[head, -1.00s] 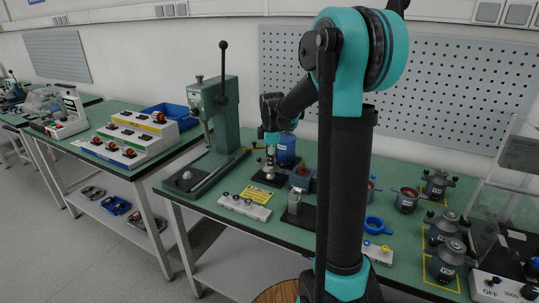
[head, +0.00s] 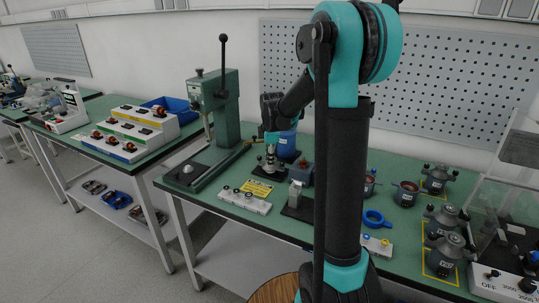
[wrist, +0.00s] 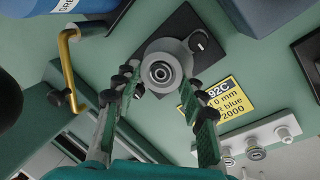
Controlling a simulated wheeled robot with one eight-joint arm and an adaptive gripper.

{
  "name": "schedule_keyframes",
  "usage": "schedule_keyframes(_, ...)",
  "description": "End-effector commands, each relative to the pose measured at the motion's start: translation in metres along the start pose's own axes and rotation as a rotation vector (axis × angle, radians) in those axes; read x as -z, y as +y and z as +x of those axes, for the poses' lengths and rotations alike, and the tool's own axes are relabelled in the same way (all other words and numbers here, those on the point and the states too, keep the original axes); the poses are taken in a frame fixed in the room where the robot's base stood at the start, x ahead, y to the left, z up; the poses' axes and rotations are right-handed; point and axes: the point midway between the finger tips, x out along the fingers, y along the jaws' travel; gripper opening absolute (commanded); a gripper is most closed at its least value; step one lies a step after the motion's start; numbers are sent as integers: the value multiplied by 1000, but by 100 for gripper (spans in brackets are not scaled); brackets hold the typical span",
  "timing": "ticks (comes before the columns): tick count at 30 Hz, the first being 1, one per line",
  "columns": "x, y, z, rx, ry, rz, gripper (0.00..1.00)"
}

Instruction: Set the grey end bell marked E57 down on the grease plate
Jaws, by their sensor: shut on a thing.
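A grey round end bell (wrist: 162,72) sits between the fingers of my gripper (wrist: 157,92) in the wrist view, its centre hole facing the camera. The jaws are shut on it. No E57 mark is readable. A dark plate (wrist: 182,25) with a black knob lies under it; I take this for the grease plate. In the head view my gripper (head: 270,149) points down above the same dark plate (head: 273,181) on the green bench. I cannot tell whether the end bell touches the plate.
A yellow card (wrist: 222,101) lies beside the plate, with a white strip of knobs (head: 245,201) in front. A green press (head: 213,110) stands left, a blue canister (head: 287,143) behind. Grey motor housings (head: 405,193) stand to the right.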

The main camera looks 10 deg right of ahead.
Motion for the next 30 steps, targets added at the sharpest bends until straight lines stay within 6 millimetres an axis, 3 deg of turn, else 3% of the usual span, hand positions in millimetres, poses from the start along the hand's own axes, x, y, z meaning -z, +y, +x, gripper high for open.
schedule_keyframes(29, 0, -4, 13, 0, 0, 0, 0)
schedule_keyframes(30, 0, -4, 13, 0, 0, 0, 44)
